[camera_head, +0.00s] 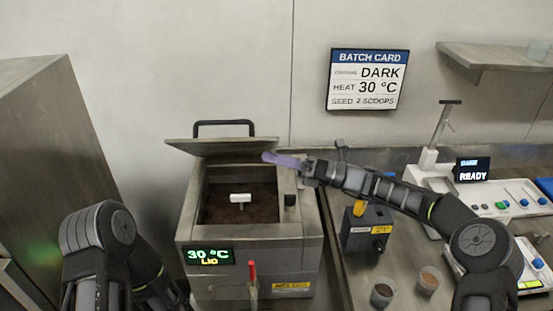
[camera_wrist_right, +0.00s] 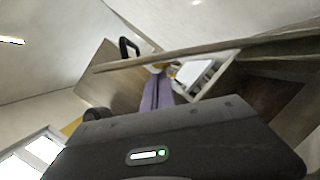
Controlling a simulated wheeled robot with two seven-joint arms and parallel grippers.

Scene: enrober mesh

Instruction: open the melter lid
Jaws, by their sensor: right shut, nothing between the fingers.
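The melter (camera_head: 250,255) is a steel box whose display reads 30 °C and LID. Its lid (camera_head: 215,148) stands raised at the back, tilted, with a black bar handle (camera_head: 224,124) on its far side. The opening shows a dark brown filling and a white T-shaped piece (camera_head: 240,198). My right gripper (camera_head: 268,157) has purple fingers, shut and empty, at the lid's right front corner. In the right wrist view the fingers (camera_wrist_right: 157,88) reach up to the lid's edge (camera_wrist_right: 185,52); whether they touch it I cannot tell. My left arm is at lower left, its gripper out of view.
A red-handled tap (camera_head: 252,272) sticks out of the melter's front. A black knob (camera_head: 290,200) is on its right rim. A dark grey box (camera_head: 366,230) and two small cups (camera_head: 383,292) stand to the right. A tall steel cabinet (camera_head: 55,150) is at left.

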